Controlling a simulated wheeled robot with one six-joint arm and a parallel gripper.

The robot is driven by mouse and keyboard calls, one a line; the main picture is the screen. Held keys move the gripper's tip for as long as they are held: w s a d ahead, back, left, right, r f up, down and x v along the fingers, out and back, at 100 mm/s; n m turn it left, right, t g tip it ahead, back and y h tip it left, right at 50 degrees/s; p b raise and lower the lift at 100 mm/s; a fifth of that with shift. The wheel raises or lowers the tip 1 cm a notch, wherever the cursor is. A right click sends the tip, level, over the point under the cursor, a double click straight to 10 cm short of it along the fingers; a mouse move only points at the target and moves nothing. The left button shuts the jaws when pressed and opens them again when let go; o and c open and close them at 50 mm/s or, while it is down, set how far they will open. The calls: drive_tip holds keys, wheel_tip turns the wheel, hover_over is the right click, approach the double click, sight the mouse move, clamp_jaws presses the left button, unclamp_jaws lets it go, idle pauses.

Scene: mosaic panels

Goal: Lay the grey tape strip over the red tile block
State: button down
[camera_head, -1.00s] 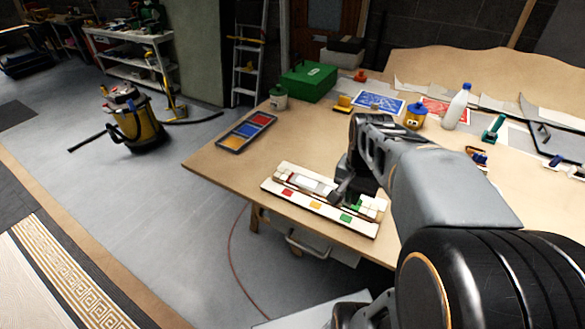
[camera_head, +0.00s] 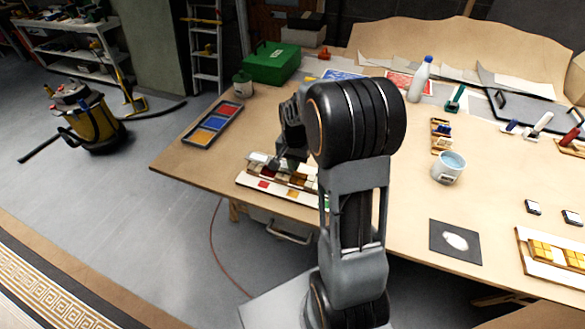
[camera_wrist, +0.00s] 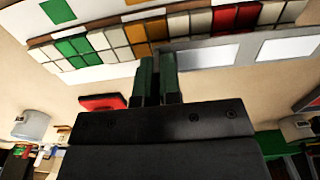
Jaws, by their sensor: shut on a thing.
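The mosaic panel (camera_head: 246,180) lies near the table's front edge, with red, orange and green squares on its white border. In the wrist view its tile row has a red tile block (camera_wrist: 236,20) between cream tiles. My gripper (camera_wrist: 158,82) is shut on one end of the grey tape strip (camera_wrist: 222,53), which has pale windows and extends to the right, beside the tile row. The red block shows uncovered there. In the head view the strip (camera_head: 258,157) is at the panel's back left side. Its height above the table is unclear. My arm hides the panel's right end.
A tray of red, blue and yellow (camera_head: 212,123) lies to the left. A green box (camera_head: 271,63) stands behind. A white cup (camera_head: 449,167), a dark square pad (camera_head: 455,242) and another panel (camera_head: 528,250) are to the right. Bare table surrounds the mosaic.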

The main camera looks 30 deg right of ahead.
sight(293, 176)
drive_tip(key=shift+w+f, duration=0.25)
drive_tip(key=shift+f, duration=0.1)
drive_tip(key=shift+w+f, duration=0.15)
drive_tip(key=shift+f, duration=1.5)
drive_tip(key=shift+f, duration=0.1)
drive_tip(key=shift+f, duration=0.15)
drive_tip(key=c, duration=1.3)
unclamp_jaws()
